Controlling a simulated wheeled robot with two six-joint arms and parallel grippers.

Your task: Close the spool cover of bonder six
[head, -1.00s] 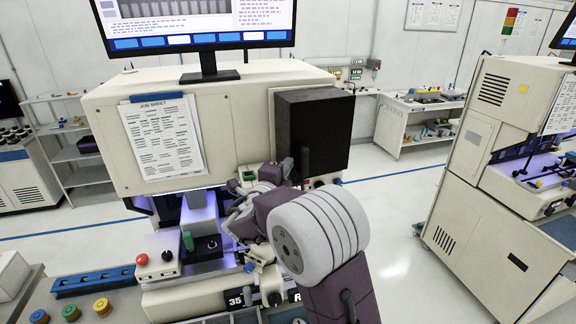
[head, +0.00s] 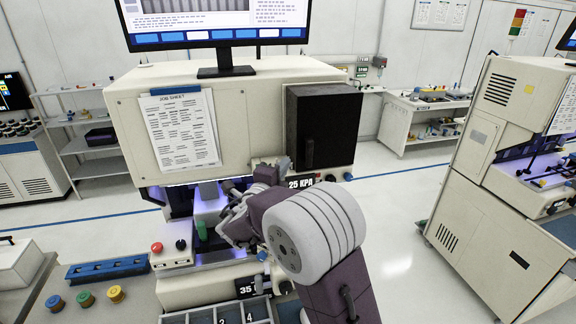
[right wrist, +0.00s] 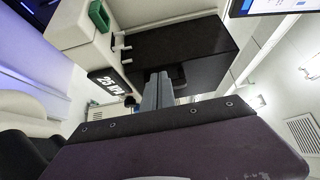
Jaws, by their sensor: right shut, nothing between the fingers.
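The spool cover is a black box-like cover (head: 330,122) on the right front of the cream bonder (head: 245,95) in the head view. It appears to sit against the housing, but I cannot tell whether it is fully latched. My right gripper (head: 268,168) is just left of and below the cover, partly hidden by my own wrist. In the right wrist view the black cover (right wrist: 180,48) lies beyond the shut, empty fingers (right wrist: 158,92). Contact is unclear. My left gripper is out of view. No bonder number is readable.
A monitor (head: 222,30) stands on top of the bonder, and a job sheet (head: 182,130) hangs on its front. A "25 KPA" display (head: 305,182) sits below the cover. A blue rack (head: 108,268) is at lower left. Clear floor lies right, before another bonder (head: 495,150).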

